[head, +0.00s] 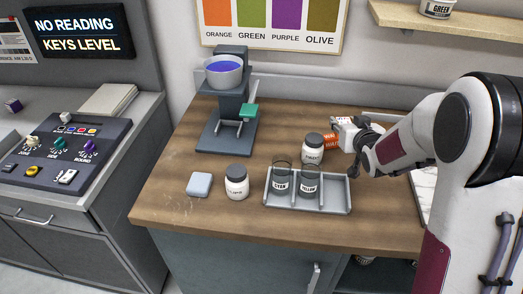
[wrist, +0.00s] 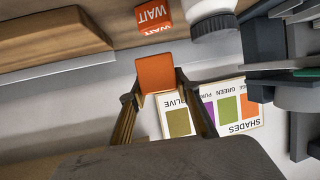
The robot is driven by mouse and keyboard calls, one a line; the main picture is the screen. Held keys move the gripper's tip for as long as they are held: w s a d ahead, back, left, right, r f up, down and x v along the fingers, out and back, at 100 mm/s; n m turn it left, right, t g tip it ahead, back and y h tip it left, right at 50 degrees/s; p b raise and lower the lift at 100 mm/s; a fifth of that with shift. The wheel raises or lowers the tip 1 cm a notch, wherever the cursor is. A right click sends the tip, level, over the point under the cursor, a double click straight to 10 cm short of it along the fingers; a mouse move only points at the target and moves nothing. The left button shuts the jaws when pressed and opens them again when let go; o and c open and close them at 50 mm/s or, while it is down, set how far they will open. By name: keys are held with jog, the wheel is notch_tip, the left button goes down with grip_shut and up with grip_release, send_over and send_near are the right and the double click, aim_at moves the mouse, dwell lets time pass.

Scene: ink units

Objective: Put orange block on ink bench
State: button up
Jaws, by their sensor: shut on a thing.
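An orange block (wrist: 155,72) sits between the two fingers of my gripper (wrist: 157,88) in the wrist view. My gripper is shut on it. In the head view my gripper (head: 347,132) is at the right, over the back right of the wooden bench (head: 180,170), close to a white jar with a dark lid (head: 312,155). The held block cannot be made out clearly there. An orange label block (head: 330,141) shows beside that jar; in the wrist view it reads WAIT (wrist: 153,15).
A grey tray (head: 335,200) with two dark cups stands at the front right. A stand with a bowl of blue ink (head: 224,72) is at the back left. Bare wood lies between them.

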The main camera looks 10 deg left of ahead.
jog(key=shift+w+a+r+n+g+y, duration=1.9)
jog(key=shift+w+a+n+y, duration=1.05)
jog(key=shift+w+a, duration=2.35)
jog(key=shift+s+a+f+n+g+y, duration=0.1)
jog(key=shift+a+f+n+g+y, duration=0.25)
jog(key=shift+f+n+g+y, duration=0.45)
jog(key=shift+s+a+f+n+g+y, duration=0.1)
jog(key=shift+a+f+n+g+y, duration=0.3)
jog(key=shift+n+g, duration=0.5)
jog(key=shift+a+f+n+g+y, duration=0.4)
jog(key=shift+n+g+y, duration=0.3)
jog(key=shift+n, duration=0.35)
jog(key=shift+f, duration=0.2)
jog(key=shift+f, duration=3)
jog(key=shift+f, duration=1.9)
